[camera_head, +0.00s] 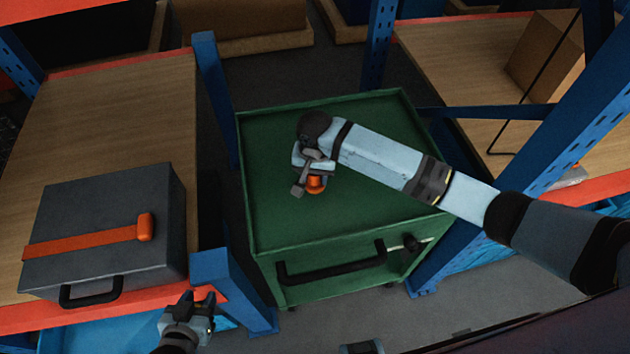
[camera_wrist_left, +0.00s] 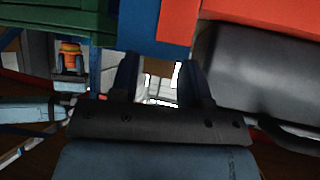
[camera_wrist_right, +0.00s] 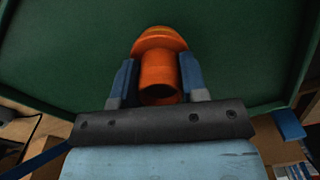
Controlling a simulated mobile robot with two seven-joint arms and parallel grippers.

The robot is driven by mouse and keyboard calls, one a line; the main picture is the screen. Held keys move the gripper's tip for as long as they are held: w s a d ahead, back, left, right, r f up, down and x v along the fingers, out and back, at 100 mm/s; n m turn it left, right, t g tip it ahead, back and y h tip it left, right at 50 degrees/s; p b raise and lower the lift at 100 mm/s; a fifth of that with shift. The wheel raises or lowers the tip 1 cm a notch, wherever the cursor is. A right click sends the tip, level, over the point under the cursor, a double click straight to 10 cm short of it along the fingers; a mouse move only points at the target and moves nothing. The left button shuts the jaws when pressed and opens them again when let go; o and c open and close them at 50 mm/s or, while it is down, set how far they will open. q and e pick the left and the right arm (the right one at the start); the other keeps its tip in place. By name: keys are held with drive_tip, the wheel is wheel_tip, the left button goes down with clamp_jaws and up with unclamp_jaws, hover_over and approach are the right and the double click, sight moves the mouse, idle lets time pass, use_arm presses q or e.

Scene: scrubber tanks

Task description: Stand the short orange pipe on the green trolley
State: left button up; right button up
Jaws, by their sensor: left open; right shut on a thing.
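The short orange pipe (camera_head: 316,184) is in my right gripper (camera_head: 312,174), over the middle of the green trolley's (camera_head: 345,227) top. In the right wrist view the pipe (camera_wrist_right: 158,70) sits between both fingers, its wide rim away from the palm and an open end nearer. The pipe (camera_wrist_left: 70,47) also shows small in the left wrist view. The arm and gripper hide part of it in the head view; I cannot tell whether it touches the trolley top. My left gripper (camera_head: 200,304) is open and empty, low in front of the left shelf.
A grey case (camera_head: 100,215) with an orange strap and black handle lies on the left wooden shelf (camera_head: 130,110). Blue posts (camera_head: 215,95) flank the trolley. A black handle (camera_head: 330,265) is on its front. The trolley top around the pipe is clear.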

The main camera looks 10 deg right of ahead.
sight(315, 183)
drive_tip(key=shift+f, duration=1.85)
drive_tip(key=o, duration=0.9)
drive_tip(key=shift+f, duration=0.15)
wheel_tip(315, 183, up, 12)
drive_tip(key=shift+r, duration=0.15)
